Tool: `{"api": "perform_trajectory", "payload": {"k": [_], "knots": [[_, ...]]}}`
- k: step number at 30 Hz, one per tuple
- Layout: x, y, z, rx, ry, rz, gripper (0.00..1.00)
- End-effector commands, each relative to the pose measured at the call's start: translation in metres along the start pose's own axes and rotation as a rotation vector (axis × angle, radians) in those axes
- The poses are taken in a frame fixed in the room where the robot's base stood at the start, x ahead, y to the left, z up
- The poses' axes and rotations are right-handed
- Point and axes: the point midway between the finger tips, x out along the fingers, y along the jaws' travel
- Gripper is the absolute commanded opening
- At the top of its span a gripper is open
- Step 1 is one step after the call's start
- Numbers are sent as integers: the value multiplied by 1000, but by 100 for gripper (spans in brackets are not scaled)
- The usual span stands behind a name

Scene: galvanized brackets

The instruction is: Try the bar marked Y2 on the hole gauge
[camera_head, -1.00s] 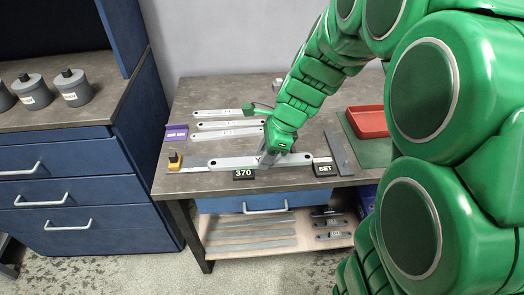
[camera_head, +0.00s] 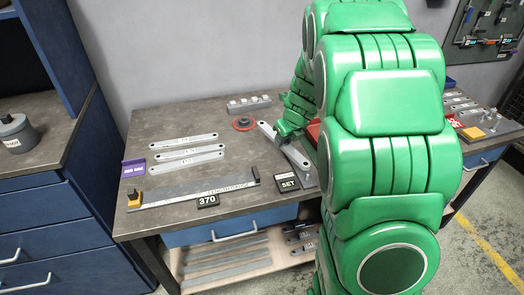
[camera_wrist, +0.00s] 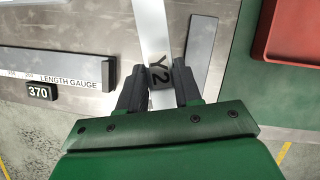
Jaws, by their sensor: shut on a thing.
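The bar marked Y2 (camera_wrist: 152,30) is grey, with its black mark between my fingers in the wrist view. My gripper (camera_wrist: 158,77) is shut on it. In the head view the bar (camera_head: 297,157) slants over the right part of the bench, and my gripper (camera_head: 287,131) is partly hidden by my arm. Whether the bar touches the bench is unclear. A grey block with several raised knobs (camera_head: 248,104) stands at the back; I cannot tell whether it is the hole gauge. The length gauge (camera_head: 190,192) lies along the front, its label also readable in the wrist view (camera_wrist: 60,70).
Several grey bars (camera_head: 187,154) lie at left, beside a purple block (camera_head: 134,168). A 370 sign (camera_head: 208,201) and a SET sign (camera_head: 287,184) stand near the front. A red ring (camera_head: 244,123) lies near the back. A red tray (camera_wrist: 288,35) is at right in the wrist view.

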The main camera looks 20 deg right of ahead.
Motion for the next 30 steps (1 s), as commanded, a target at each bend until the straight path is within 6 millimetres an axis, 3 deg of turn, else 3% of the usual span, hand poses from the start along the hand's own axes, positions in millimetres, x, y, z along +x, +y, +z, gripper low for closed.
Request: {"api": "perform_trajectory", "payload": {"k": [3,9,30], "knots": [[6,-32,3,125,-1,-55,0],[10,-58,4,243,0,-102,0],[34,-63,-5,269,-1,-110,0]]}}
